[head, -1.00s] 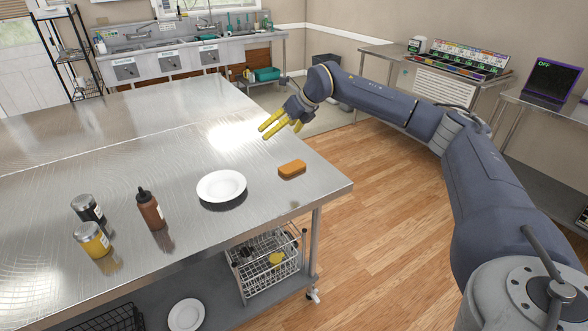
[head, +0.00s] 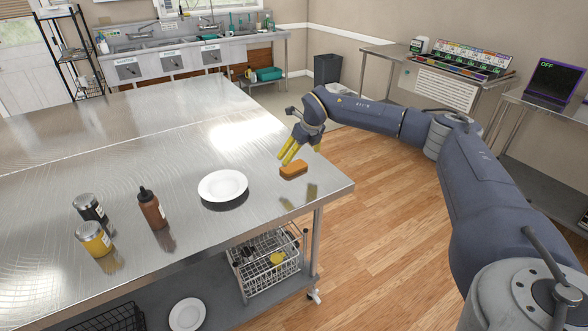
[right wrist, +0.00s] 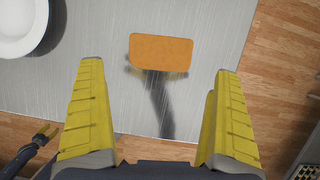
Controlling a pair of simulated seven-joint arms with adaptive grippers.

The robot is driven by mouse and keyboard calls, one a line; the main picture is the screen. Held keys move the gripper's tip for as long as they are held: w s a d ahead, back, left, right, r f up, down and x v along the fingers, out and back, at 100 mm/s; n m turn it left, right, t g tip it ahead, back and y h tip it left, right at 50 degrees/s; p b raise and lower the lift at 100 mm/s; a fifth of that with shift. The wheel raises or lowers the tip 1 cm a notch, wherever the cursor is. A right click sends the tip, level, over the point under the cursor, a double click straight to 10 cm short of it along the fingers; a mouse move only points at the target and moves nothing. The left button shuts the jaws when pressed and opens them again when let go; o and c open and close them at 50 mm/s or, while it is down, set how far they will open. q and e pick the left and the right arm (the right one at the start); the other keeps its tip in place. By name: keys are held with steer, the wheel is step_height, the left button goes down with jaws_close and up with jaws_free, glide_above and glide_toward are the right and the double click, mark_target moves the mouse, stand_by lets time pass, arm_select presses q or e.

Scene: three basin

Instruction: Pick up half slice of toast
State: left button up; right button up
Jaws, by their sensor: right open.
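The half slice of toast (head: 293,169) is an orange-brown block lying flat on the steel table near its right edge. It also shows in the right wrist view (right wrist: 161,53), beyond the fingertips and between their lines. My right gripper (head: 289,160) is just above and behind the toast, its yellow fingers pointing down toward it. In the right wrist view the fingers (right wrist: 160,68) are wide apart with nothing between them, and their shadow falls by the toast.
A white plate (head: 222,186) sits left of the toast. A wire basket (head: 267,263) is on the lower shelf. The table behind the plate is clear.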

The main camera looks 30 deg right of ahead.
mark_target(294, 166)
steer(key=shift+x, duration=3.95)
steer(key=shift+d, duration=0.1)
steer(key=c, duration=0.6)
